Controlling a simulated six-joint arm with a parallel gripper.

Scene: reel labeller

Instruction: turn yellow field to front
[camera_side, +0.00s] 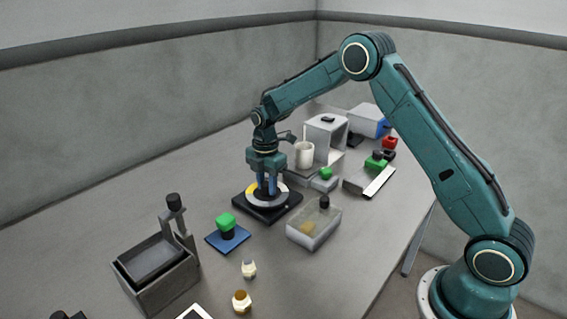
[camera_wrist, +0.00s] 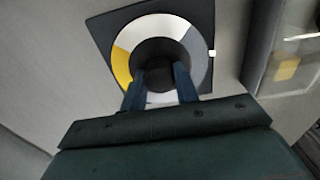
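A round dial (camera_side: 281,198) with yellow, white and grey fields lies on a black square plate (camera_side: 266,217). The dial also shows in the wrist view (camera_wrist: 150,27). Its yellow field (camera_wrist: 121,66) is at the left there, and the yellow (camera_side: 250,190) is also at the left in the side view. A dark round knob (camera_wrist: 161,73) stands at the dial's middle. My gripper (camera_side: 268,190) points straight down, its two blue fingers on either side of the knob. Whether they press on it is not clear. A small white mark (camera_wrist: 211,53) sits at the plate's right edge in the wrist view.
A clear box (camera_side: 314,226) stands close right of the plate. A blue pad with a green-topped knob (camera_side: 226,222) is in front on the left, near a grey bin (camera_side: 154,265). A white cup (camera_side: 304,153) and grey boxes stand behind. The table's left back is clear.

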